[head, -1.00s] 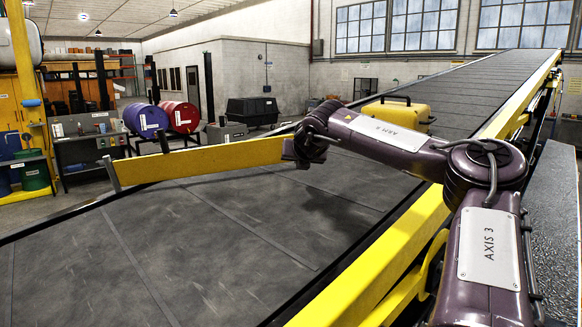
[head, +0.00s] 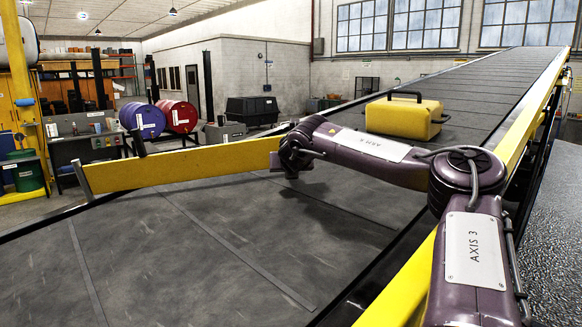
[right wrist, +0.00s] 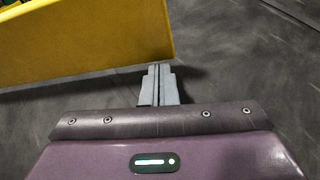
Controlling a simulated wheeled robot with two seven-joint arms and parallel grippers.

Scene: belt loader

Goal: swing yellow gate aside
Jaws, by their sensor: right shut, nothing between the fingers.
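The yellow gate (head: 180,168) is a long flat bar lying across the belt (head: 230,235), with its left end at a grey post by the belt's far left edge. My right gripper (head: 283,163) is at the gate's right end. In the right wrist view its fingers (right wrist: 157,72) are shut with nothing between them. The gate (right wrist: 85,42) fills the upper left there, its lower right corner close to the fingertips. I cannot tell whether they touch. My left gripper is not in view.
A yellow case (head: 403,118) with a dark handle sits on the belt beyond my right arm. A yellow side rail (head: 405,287) runs along the belt's right edge. The belt in front of the gate is clear.

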